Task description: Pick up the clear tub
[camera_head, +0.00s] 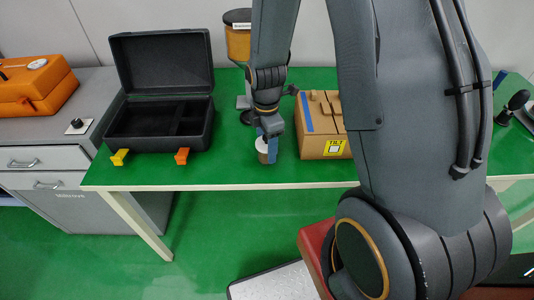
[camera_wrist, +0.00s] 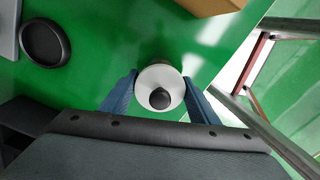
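A small round tub (camera_head: 262,144) with a white top stands upright on the green table near its front edge. My gripper (camera_head: 267,147) points down at the tub. In the wrist view its two blue fingers (camera_wrist: 160,90) stand on either side of the tub, close to its rim. Whether they press on it is not visible.
A container with an orange-brown body (camera_head: 238,45) stands behind. A dark round base (camera_wrist: 45,43) shows in the wrist view. The table's front edge (camera_head: 200,187) is near.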

